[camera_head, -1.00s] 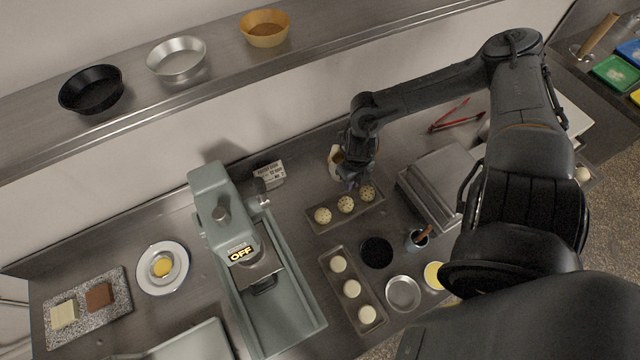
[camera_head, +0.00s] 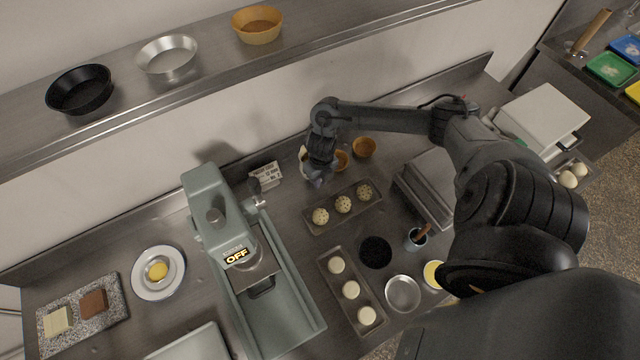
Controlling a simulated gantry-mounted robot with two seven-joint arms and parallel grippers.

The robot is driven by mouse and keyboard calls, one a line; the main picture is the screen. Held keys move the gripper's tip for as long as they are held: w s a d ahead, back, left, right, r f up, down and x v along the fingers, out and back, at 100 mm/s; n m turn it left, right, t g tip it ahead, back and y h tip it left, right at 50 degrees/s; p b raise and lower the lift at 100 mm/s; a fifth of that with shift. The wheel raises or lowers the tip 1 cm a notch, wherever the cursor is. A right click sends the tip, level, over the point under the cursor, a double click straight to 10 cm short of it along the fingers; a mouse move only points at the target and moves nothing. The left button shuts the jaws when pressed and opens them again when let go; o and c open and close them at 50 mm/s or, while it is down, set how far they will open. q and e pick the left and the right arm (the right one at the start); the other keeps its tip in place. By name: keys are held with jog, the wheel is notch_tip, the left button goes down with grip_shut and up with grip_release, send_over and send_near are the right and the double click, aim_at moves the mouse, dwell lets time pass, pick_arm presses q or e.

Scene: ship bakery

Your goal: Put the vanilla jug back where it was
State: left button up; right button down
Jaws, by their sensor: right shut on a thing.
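My right gripper (camera_head: 316,180) is shut on the pale vanilla jug (camera_head: 303,154), in the head view near the back of the steel counter. Most of the jug is hidden behind the gripper and wrist; only a pale edge shows on the left. I cannot tell whether the jug touches the counter. It is between the small printed card on its left and two brown cups on its right. My left gripper is not in view.
The brown cups (camera_head: 364,148) stand close to the right of my gripper. A tray of speckled balls (camera_head: 320,216) lies in front. The printed card (camera_head: 264,175) and grey machine (camera_head: 216,215) are to the left. The shelf (camera_head: 210,72) runs above the back wall.

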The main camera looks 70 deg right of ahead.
notch_tip(320, 180, down, 3)
jog(key=shift+s+a, duration=0.1)
jog(key=shift+f, duration=0.15)
jog(key=shift+f, duration=0.1)
jog(key=c, duration=1.1)
grip_release()
jog(key=shift+r, duration=0.2)
notch_tip(320, 180, up, 12)
jog(key=shift+s+f+p, duration=0.1)
jog(key=shift+p, duration=0.25)
